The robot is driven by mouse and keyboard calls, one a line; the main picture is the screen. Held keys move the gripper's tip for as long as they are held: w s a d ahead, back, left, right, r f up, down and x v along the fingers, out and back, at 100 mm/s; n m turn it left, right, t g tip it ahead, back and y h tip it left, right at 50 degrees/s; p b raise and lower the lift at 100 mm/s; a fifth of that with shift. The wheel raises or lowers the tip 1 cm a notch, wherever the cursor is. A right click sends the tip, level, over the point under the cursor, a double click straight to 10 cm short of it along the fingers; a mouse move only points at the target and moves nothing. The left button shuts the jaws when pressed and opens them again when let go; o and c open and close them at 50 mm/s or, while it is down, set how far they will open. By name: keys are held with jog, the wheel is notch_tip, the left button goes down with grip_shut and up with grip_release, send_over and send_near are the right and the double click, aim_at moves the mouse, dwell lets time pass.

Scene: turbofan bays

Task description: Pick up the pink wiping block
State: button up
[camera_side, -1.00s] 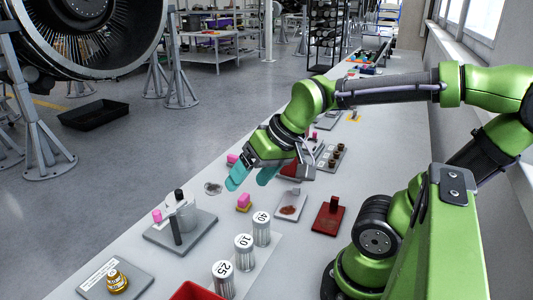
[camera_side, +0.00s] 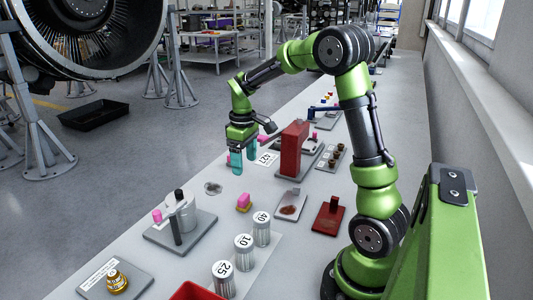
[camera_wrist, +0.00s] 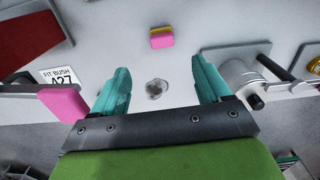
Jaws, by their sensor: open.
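The pink wiping block (camera_side: 243,201), pink with a yellow layer, lies on the grey bench in the side view. In the wrist view the wiping block (camera_wrist: 161,37) is ahead of my fingers, near the top middle. My gripper (camera_side: 244,164) points down above the bench, beyond the block in the side view and apart from it. In the wrist view my gripper (camera_wrist: 161,83) has its teal fingers wide apart. A round greyish patch (camera_wrist: 157,89) lies between them, with nothing held.
Another pink piece (camera_wrist: 64,104) is left of my fingers, by a numbered label (camera_wrist: 58,76). A tall red block (camera_side: 291,150) stands to the right. A grey fixture (camera_side: 180,218) and numbered cylinders (camera_side: 243,248) stand nearer. Bare bench surrounds the wiping block.

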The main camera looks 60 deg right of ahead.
aim_at(245, 197)
notch_tip(245, 197, down, 9)
jog(key=shift+r, duration=0.1)
jog(key=shift+w+a+f, duration=0.15)
jog(key=shift+f, duration=2.55)
jog(key=shift+c, duration=0.4)
jog(key=c, duration=1)
